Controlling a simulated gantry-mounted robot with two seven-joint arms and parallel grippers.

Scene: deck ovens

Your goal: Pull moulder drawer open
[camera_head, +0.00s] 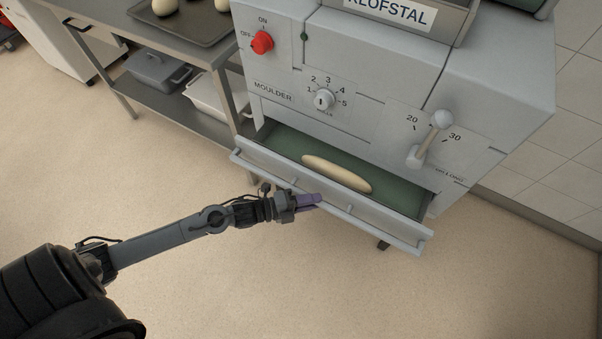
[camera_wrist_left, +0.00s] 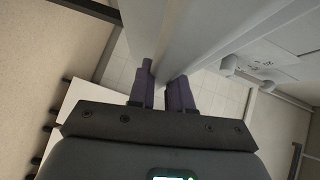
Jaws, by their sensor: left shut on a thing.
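The grey moulder (camera_head: 345,65) stands at the upper middle of the head view. Its drawer (camera_head: 392,232) is pulled partly out at the bottom front, with a green floor showing. A long pale dough piece (camera_head: 337,174) lies inside the drawer. My left gripper (camera_head: 318,200) is at the middle of the drawer front. In the left wrist view its two purple fingers (camera_wrist_left: 163,92) stand on either side of a grey edge of the drawer front, shut on it. The exact contact is partly hidden. My right gripper is in neither view.
A steel table (camera_head: 150,40) with a dark tray of dough balls stands left of the moulder. Its lower shelf holds a lidded grey pan (camera_head: 157,70) and a pale bin (camera_head: 208,98). The floor (camera_head: 300,285) before the drawer is clear. A tiled wall (camera_head: 560,150) is at the right.

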